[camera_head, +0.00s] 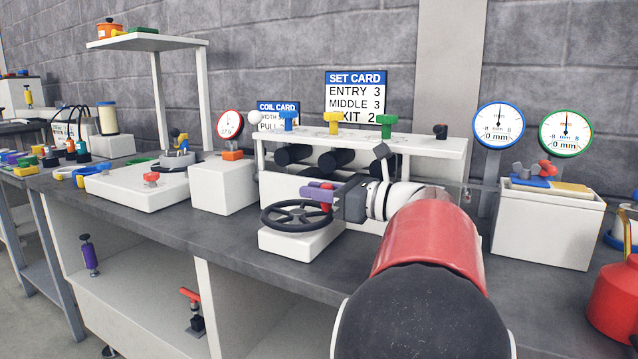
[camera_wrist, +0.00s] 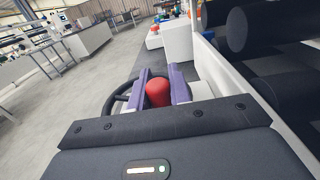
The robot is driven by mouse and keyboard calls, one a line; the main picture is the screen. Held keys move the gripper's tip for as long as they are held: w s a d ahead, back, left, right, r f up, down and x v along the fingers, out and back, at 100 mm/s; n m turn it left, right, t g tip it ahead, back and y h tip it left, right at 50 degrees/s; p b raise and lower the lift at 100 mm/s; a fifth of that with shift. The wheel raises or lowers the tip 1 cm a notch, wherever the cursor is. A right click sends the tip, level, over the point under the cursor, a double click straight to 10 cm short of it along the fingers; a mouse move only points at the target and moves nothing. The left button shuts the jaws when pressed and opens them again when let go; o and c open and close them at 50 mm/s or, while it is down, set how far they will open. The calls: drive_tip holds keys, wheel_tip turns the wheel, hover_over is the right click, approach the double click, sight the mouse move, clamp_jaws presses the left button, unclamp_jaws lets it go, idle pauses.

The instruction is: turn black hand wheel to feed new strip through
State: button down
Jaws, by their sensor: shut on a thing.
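The black hand wheel (camera_head: 297,214) lies flat on a white block (camera_head: 292,241) at the front of the bench. Its rim also shows in the wrist view (camera_wrist: 118,101), partly hidden behind my gripper. My gripper (camera_head: 322,193) reaches in from the right over the wheel's right side. In the wrist view its two purple fingers (camera_wrist: 158,86) stand on either side of a red knob (camera_wrist: 158,93) and are shut on it. The knob sits at the wheel's rim. The strip feed rack (camera_head: 390,145) stands behind the wheel, with black rollers (camera_head: 335,160). I cannot make out the strip.
A set card (camera_head: 356,98) reads entry 3, middle 3, exit 2. Blue, yellow and green knobs top the rack. Two dial gauges (camera_head: 499,125) stand at the right, behind a white bin (camera_head: 548,222). A white box (camera_head: 222,184) stands left of the wheel.

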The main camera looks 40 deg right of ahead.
drive_tip(key=c, duration=1.3)
unclamp_jaws()
